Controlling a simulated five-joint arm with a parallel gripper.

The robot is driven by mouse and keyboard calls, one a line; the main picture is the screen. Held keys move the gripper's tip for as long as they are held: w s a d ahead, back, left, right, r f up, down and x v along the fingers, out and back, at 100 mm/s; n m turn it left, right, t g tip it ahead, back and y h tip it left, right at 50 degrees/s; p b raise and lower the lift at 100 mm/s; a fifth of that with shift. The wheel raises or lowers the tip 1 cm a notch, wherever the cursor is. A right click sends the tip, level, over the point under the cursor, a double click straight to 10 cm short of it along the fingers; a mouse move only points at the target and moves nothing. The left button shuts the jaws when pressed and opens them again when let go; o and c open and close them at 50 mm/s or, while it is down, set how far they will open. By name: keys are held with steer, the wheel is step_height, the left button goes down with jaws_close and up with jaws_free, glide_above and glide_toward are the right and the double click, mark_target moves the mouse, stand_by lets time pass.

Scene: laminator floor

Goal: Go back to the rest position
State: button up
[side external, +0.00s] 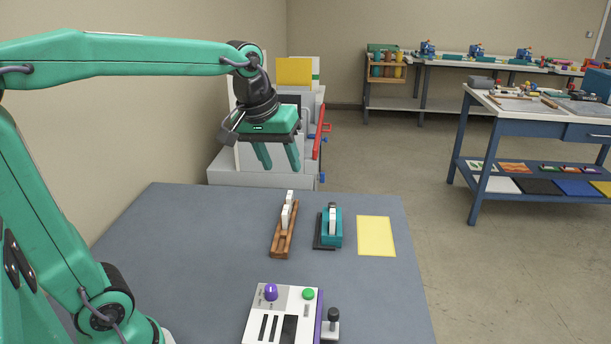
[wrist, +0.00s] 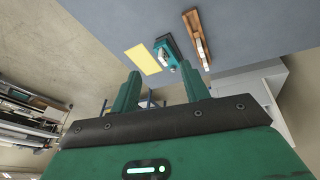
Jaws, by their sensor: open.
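My gripper (side external: 277,157) hangs at the end of my green arm, in the air above the far edge of the grey-blue table (side external: 170,230). Its two green fingers point down, spread apart, with nothing between them. In the wrist view my gripper (wrist: 157,88) also shows open and empty, and the table (wrist: 250,20) lies beyond the fingertips.
On the table are a wooden rack (side external: 279,243) with white pieces, a teal device (side external: 332,228), a yellow sheet (side external: 376,236) and a control box (side external: 284,316). A white machine (side external: 225,168) stands behind my gripper. Workbenches (side external: 540,125) stand at right.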

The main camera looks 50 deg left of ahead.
steer(key=s+d+f+m+t, duration=0.1)
steer(key=s+f+m, duration=0.1)
steer(key=s, duration=0.4)
steer(key=s+d+f+m, duration=0.1)
steer(key=s+f+m, duration=0.2)
steer(key=s, duration=0.4)
steer(key=shift+s+d+f+m+t, duration=0.25)
steer(key=shift+s+m+t, duration=0.05)
steer(key=shift+m+t, duration=0.1)
